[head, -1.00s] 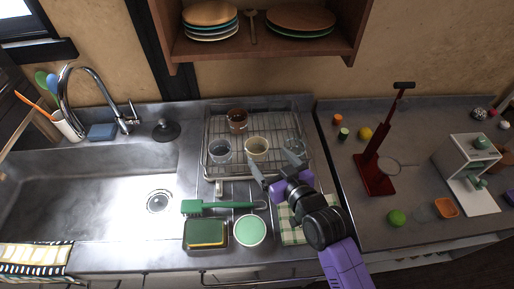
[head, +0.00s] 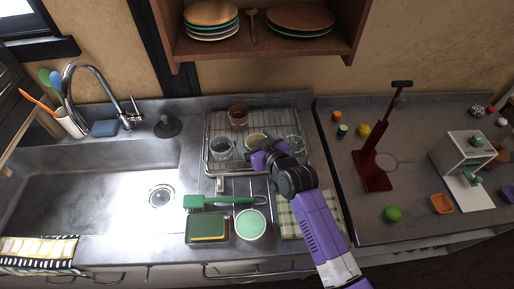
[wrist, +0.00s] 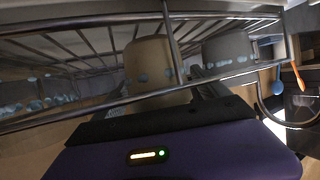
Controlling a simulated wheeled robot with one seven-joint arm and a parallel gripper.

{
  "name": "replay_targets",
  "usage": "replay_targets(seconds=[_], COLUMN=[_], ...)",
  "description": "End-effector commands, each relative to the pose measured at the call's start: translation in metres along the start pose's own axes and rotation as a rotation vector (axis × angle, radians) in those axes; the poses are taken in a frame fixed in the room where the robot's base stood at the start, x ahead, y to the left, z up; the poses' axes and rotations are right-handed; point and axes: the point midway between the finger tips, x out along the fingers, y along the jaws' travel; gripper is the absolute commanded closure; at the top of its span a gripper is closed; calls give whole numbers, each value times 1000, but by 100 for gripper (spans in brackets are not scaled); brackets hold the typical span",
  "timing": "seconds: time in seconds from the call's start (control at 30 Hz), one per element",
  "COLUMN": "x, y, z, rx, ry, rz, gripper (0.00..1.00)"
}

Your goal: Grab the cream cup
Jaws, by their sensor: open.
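The cream cup (head: 256,141) stands in the wire dish rack, between a clear glass cup (head: 221,149) on its left and another clear glass (head: 294,145) on its right. My purple gripper (head: 262,157) is at the cup's near side and covers its lower part in the head view. In the wrist view the cream cup (wrist: 150,62) is straight ahead behind the rack's wires, in front of my open gripper (wrist: 160,98). The fingers are partly hidden, and I cannot tell whether they touch the cup.
A brown cup (head: 238,117) stands behind in the wire rack (head: 209,125). The sink (head: 90,195) is left; a red stand (head: 372,170) is right.

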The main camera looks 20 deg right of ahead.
Motion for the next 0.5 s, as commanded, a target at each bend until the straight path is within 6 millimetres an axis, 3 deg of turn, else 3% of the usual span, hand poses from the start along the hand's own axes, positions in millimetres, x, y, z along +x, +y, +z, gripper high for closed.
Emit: replay_targets(seconds=[0.33, 0.5], x=[6, 6], y=[0, 0], z=[0, 0], rx=[0, 0], ry=[1, 1], rz=[0, 0], gripper=[17, 50])
